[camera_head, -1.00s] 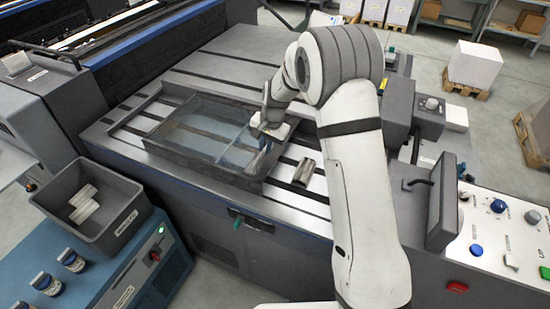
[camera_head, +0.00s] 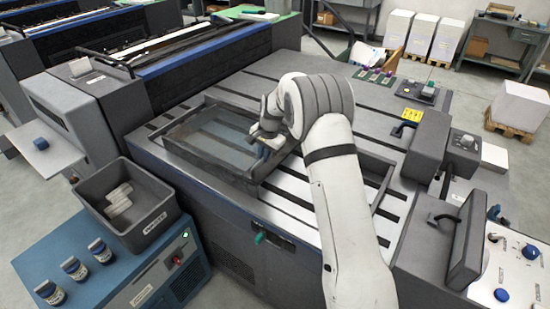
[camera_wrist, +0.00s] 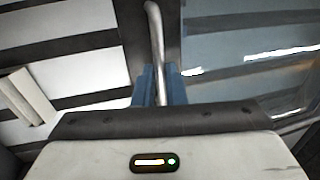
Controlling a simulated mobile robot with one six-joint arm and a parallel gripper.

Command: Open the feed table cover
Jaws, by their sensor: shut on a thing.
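The feed table cover (camera_head: 212,140) is a smoky see-through panel in a dark frame on the left of the feed table (camera_head: 293,211). It shows at right in the wrist view (camera_wrist: 225,75). My gripper (camera_head: 264,147) is at the cover's right edge. In the wrist view my gripper (camera_wrist: 160,88) has its blue fingers closed around an upright grey metal bar, the cover's handle (camera_wrist: 155,35). To the right of the cover, bare slotted table shows inside the dark frame, partly hidden by my arm.
A pale piece (camera_wrist: 28,95) lies on the slotted surface at left in the wrist view. A grey waste bin (camera_head: 145,215) stands front left on a blue cabinet (camera_head: 130,270). A control panel (camera_head: 510,268) is at right.

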